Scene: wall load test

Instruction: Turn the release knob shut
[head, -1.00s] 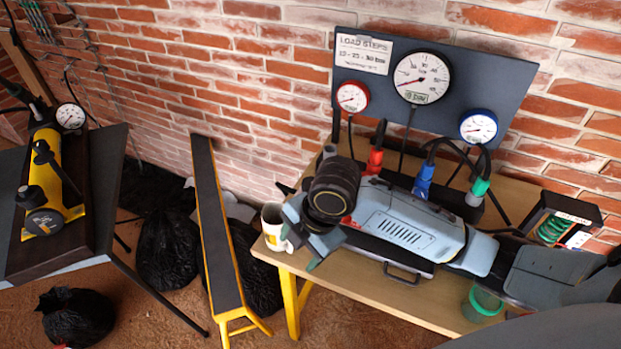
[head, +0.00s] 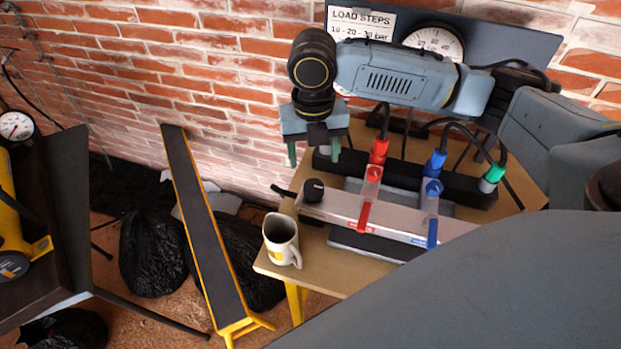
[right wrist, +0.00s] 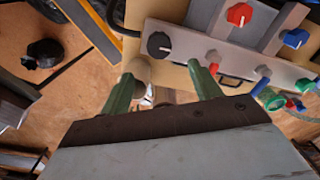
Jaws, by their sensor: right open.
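The release knob (head: 313,190) is black and round and sits on the left end of the grey valve block (head: 345,208) on the wooden bench. In the right wrist view the knob (right wrist: 158,44) shows a white pointer mark and lies beyond the fingertips. My right gripper (head: 314,153) is open and empty, its green fingers pointing down above the knob and apart from it. Its two fingers (right wrist: 163,84) also show spread in the right wrist view. My left gripper is not in view.
Red (head: 368,198) and blue (head: 432,212) valve handles stand right of the knob on the block. Hoses with red, blue and green couplings rise behind. A mug (head: 281,240) stands at the bench's left corner. A gauge panel (head: 480,42) stands behind the bench.

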